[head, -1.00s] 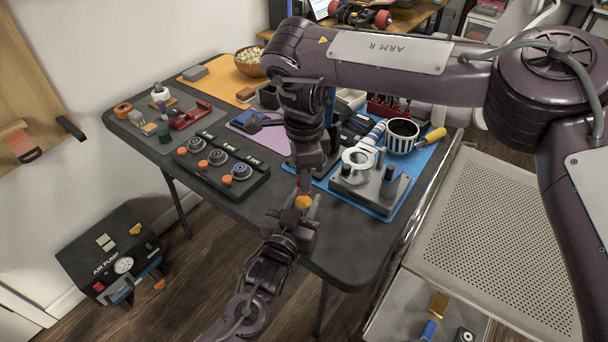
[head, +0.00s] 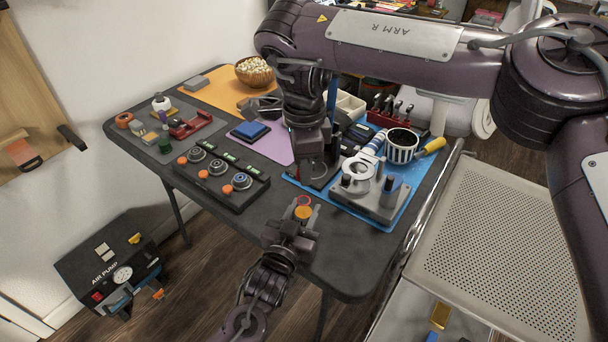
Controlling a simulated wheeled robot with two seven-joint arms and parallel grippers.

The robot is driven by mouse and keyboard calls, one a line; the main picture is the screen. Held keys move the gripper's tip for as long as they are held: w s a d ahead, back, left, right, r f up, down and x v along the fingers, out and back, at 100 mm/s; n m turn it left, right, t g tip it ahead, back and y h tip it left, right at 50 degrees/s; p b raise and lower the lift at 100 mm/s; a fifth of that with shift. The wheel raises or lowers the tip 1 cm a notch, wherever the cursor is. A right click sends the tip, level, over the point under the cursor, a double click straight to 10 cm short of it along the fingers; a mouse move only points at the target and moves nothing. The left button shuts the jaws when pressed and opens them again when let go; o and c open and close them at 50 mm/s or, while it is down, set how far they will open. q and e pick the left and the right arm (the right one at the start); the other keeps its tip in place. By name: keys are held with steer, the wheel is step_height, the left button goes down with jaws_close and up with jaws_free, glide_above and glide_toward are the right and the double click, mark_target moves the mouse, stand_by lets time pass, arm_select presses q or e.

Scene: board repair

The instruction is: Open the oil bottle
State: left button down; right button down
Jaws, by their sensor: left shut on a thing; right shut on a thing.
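The oil bottle (head: 303,212), a small orange round thing with a reddish top edge, is between the fingers of my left gripper (head: 302,214) near the table's front edge. My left gripper is shut on it and holds it from below. My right gripper (head: 316,172) is above and slightly to the right of the bottle, apart from it. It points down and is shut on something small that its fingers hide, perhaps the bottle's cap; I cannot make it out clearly.
A blue mat (head: 408,205) with a grey fixture (head: 370,198) lies to the right of my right gripper. A panel with several dials (head: 212,172) lies to the left. A striped mug (head: 402,148) stands at the back right. The front of the black table (head: 345,262) is clear.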

arm_select(q)
steer(key=c, duration=0.8)
jaws_free()
steer(key=shift+c, duration=0.2)
